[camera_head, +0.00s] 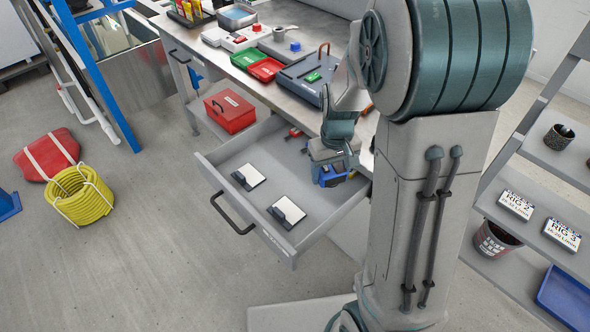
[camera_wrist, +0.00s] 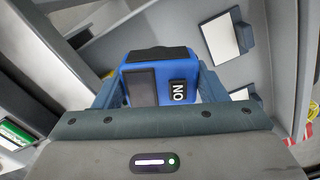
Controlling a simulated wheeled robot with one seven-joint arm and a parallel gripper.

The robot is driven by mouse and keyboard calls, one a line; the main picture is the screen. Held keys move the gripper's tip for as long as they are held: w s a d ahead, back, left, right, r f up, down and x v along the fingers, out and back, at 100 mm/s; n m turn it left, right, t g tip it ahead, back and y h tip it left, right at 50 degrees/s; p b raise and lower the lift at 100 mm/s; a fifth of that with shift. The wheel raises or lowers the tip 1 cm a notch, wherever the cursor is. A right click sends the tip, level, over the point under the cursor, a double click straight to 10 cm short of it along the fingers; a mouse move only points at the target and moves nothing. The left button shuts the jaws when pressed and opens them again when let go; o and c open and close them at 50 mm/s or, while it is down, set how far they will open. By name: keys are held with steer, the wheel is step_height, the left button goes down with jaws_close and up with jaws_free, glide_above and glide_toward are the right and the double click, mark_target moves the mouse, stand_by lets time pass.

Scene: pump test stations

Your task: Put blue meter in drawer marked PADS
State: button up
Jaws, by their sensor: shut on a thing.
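My gripper (camera_head: 333,160) is shut on the blue meter (camera_head: 332,176), at the right side of an open grey drawer (camera_head: 222,152). In the wrist view the meter (camera_wrist: 158,82) sits between the two fingers, showing a dark panel and a black label with white letters. The drawer is pulled out under the bench and holds two flat white-and-dark items (camera_head: 249,177) (camera_head: 287,212). I cannot tell whether the meter touches the drawer floor. No PADS marking is readable on the drawer.
The bench top (camera_head: 300,95) above carries red and green trays (camera_head: 265,69) and a dark blue-grey case (camera_head: 303,76). A yellow hose coil (camera_head: 80,195) lies on the floor. The drawer's middle has bare room.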

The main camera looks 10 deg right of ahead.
mark_target(326, 202)
steer(key=shift+w+f, duration=0.15)
steer(key=shift+f, duration=0.05)
steer(key=shift+w+f+b, duration=0.1)
steer(key=shift+f+b, duration=0.1)
steer(key=shift+b, duration=0.1)
step_height(326, 202, down, 9)
steer(key=shift+f+b, duration=0.1)
steer(key=shift+b, duration=0.65)
steer(key=shift+f, duration=0.25)
steer(key=o, duration=1.3)
steer(key=shift+c, duration=0.2)
steer(key=shift+r, duration=0.15)
